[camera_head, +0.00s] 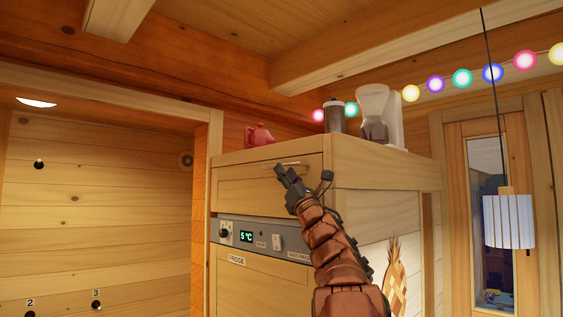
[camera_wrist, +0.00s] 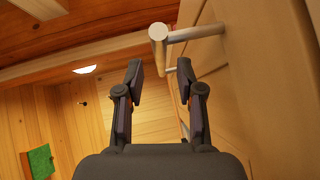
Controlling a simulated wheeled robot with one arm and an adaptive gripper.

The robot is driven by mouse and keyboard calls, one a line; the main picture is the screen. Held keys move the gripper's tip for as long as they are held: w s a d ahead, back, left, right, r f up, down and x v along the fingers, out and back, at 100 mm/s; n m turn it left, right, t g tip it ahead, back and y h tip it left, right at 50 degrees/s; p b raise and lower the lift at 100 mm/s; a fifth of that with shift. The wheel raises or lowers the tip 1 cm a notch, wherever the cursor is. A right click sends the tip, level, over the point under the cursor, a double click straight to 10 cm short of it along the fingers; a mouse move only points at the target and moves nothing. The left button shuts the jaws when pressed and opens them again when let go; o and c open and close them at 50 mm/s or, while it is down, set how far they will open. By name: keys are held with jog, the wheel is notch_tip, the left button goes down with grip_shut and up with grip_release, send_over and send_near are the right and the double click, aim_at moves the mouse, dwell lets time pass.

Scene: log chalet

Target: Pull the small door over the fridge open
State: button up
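The small door (camera_head: 245,181) over the fridge is a flat light-wood panel and looks shut. Its pale bar handle (camera_head: 293,164) runs along the upper right of the panel. In the wrist view the handle (camera_wrist: 158,42) is seen nearly end-on, its posts reaching right to the door face (camera_wrist: 238,70). My gripper (camera_head: 285,172) is just in front of the door, by the handle. In the wrist view my gripper (camera_wrist: 161,80) is open, with a clear gap between its fingers. The handle lies ahead of the fingertips, and nothing is visibly gripped.
The fridge panel (camera_head: 265,240), with a 5 °C display, lies below the small door. A red teapot (camera_head: 259,135), a dark jar (camera_head: 335,117) and a coffee maker (camera_head: 378,115) stand on top of the cabinet. A lamp (camera_head: 509,221) hangs at right. The space left of the cabinet looks clear.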

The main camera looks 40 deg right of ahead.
jog(key=p+x, duration=0.1)
jog(key=x, duration=0.2)
jog(key=shift+w+r+p, duration=0.1)
jog(key=shift+r+p, duration=0.05)
jog(key=shift+p, duration=0.2)
jog(key=shift+w+d, duration=0.1)
jog(key=shift+w, duration=0.2)
grip_shut()
